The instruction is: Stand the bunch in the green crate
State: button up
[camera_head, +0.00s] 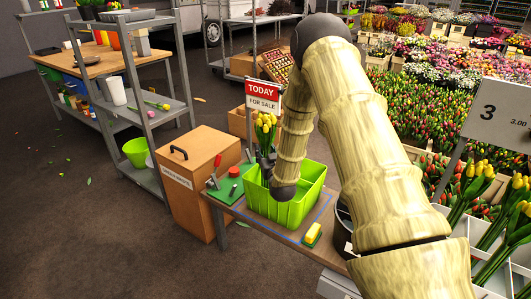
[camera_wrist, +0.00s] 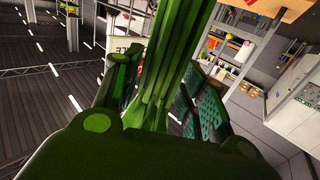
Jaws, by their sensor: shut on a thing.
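My gripper (camera_head: 266,160) is shut on a bunch of yellow tulips (camera_head: 266,124), above the back left part of the green crate (camera_head: 288,211). The bunch looks upright, blooms at the top. In the wrist view, my gripper (camera_wrist: 155,90) has its two fingers on either side of the bunch's thick green stems (camera_wrist: 168,60). The crate stands on a small wooden table. My arm hides part of the crate's inside, and the lower ends of the stems are hidden in the head view, so I cannot tell whether they reach inside it.
A red and white sale sign (camera_head: 263,95) stands just behind the bunch. A green board with tools (camera_head: 230,184) lies left of the crate, and a yellow block (camera_head: 314,232) lies at front right. A wooden cabinet (camera_head: 198,182) is at left; flower displays fill the right.

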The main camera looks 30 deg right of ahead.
jog(key=shift+f, duration=0.4)
jog(key=o, duration=1.3)
jog(key=o, duration=0.7)
jog(key=shift+c, duration=0.2)
jog(key=v, duration=1.2)
